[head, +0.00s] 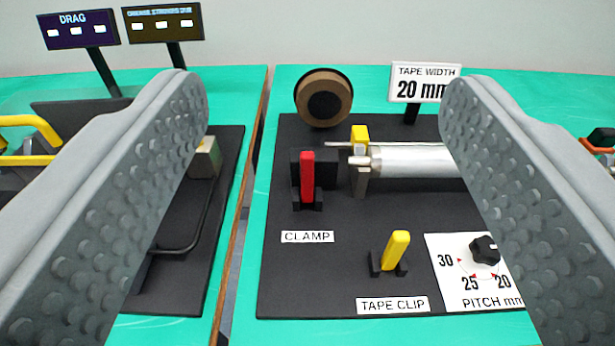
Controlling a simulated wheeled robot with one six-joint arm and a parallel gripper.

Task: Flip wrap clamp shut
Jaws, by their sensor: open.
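The wrap clamp's red lever (307,178) stands upright in a black bracket on a dark base plate (330,278), above a white label reading CLAMP (307,237). A silver cylinder (415,160) lies level to the right of the lever, with a yellow-topped block (360,134) at its left end. My gripper (322,100) is open and empty, its two grey dimpled fingers wide apart. The lever shows between the fingers, beyond them and touching neither. The right finger hides the right end of the cylinder.
A yellow TAPE CLIP lever (396,250) stands in front of the cylinder, with a black pitch knob (484,249) to its right. A tape roll (324,98) and a TAPE WIDTH sign (424,83) stand behind. A DRAG display (77,31) is at left.

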